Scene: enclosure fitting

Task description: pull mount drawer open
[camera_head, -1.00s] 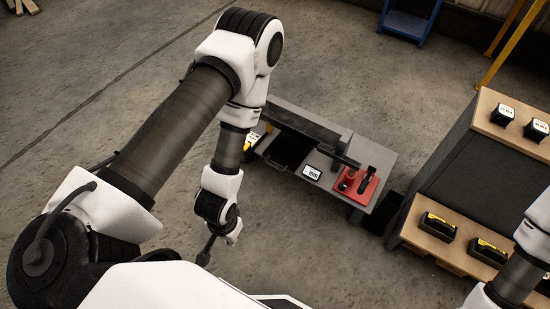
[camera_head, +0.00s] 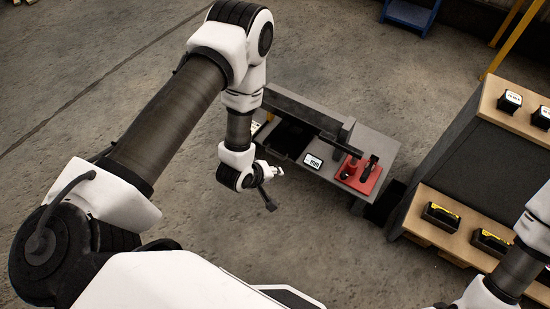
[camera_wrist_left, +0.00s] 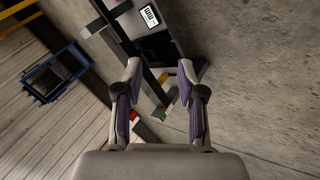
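A low grey workbench (camera_head: 375,146) stands beyond my left arm. A black recessed unit (camera_head: 290,140), which looks like the mount drawer, sits in its left part. I cannot tell how far it stands open. A dark part of the bench unit (camera_wrist_left: 155,46) shows beyond the fingers in the left wrist view. My left gripper (camera_head: 274,189) is in front of the bench, apart from it. In the left wrist view its two fingers (camera_wrist_left: 158,78) are spread with nothing between them. My right gripper is outside the view; only part of that arm shows.
A small white-screened device (camera_head: 313,161) and a red fixture with a black lever (camera_head: 359,174) are on the bench. A wooden-shelved rack (camera_head: 460,205) with black and yellow items stands at right. A blue stand (camera_head: 409,14) is at the back. The floor left of the bench is clear.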

